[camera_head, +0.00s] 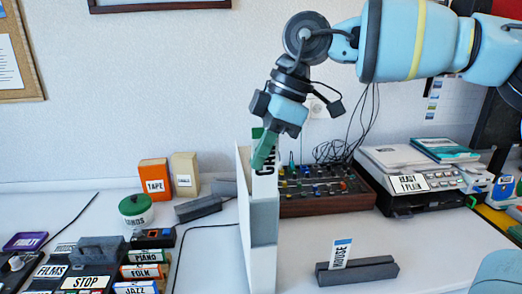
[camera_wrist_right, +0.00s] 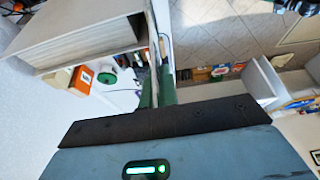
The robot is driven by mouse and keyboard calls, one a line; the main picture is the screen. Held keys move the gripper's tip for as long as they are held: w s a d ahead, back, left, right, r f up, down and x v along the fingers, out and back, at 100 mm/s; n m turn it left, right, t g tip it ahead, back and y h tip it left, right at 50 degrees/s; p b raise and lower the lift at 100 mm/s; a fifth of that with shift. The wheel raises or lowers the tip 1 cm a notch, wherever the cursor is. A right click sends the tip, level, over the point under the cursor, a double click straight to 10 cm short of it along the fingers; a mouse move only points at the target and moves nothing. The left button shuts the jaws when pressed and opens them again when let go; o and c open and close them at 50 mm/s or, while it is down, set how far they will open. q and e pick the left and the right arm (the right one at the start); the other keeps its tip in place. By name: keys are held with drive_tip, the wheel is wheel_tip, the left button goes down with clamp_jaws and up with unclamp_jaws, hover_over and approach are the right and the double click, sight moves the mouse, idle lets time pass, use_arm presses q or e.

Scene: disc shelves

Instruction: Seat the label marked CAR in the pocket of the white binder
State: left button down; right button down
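The white binder (camera_head: 262,265) stands upright at the middle of the table, its narrow spine toward the head camera. A grey pocket (camera_head: 264,222) is on the spine. The CAR label (camera_head: 267,168), white with a green top, is upright at the spine's upper part, above the grey area. My right gripper (camera_head: 264,150) has green fingers closed on the label's upper part and hides some of its letters. I cannot tell whether its lower end has entered the pocket. In the right wrist view, the fingers (camera_wrist_right: 158,92) are close together beside the binder (camera_wrist_right: 85,28). My left gripper is not in view.
A grey holder (camera_head: 358,271) with a white label (camera_head: 341,252) stands right of the binder. A mixer (camera_head: 318,190) and a printer-like machine (camera_head: 408,172) are behind it. Labelled disc boxes (camera_head: 82,282) lie left. The table between binder and holder is clear.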

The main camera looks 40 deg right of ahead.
drive_tip(key=shift+f, duration=0.3)
drive_tip(key=shift+f+b, duration=0.3)
drive_tip(key=shift+b, duration=0.15)
drive_tip(key=c, duration=2.1)
unclamp_jaws()
drive_tip(key=shift+c, duration=0.2)
drive_tip(key=o, duration=0.4)
drive_tip(key=shift+o, duration=0.2)
